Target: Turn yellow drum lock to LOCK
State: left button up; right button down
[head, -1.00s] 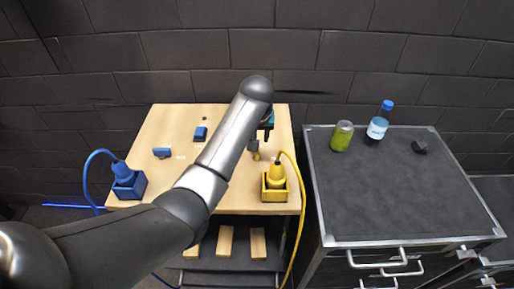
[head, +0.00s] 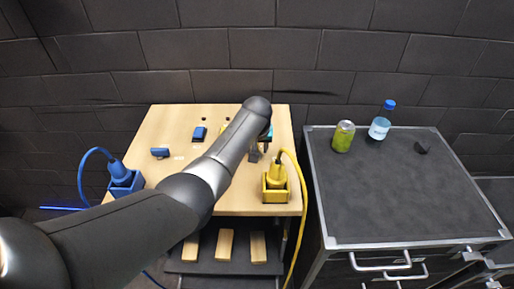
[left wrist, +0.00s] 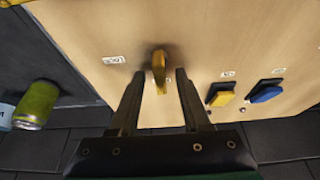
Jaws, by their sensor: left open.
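The yellow drum lock knob (left wrist: 159,70) stands out from the wooden panel in the left wrist view, its narrow handle running roughly up and down the picture. A small label (left wrist: 114,60) beside it is too small to read. My left gripper (left wrist: 160,74) is open, with one finger on each side of the knob's handle and visible gaps between. I cannot tell how deep the fingers reach. In the head view my left gripper (head: 256,156) is at the right part of the wooden table (head: 160,125), and the knob is hidden there. My right gripper is not in view.
A green can (head: 343,136) and a bottle (head: 380,122) are on the dark cabinet (head: 400,200).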

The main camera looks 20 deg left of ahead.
pick_arm(q)
jog(key=shift+c, duration=0.2)
grip_shut()
dwell(0.4)
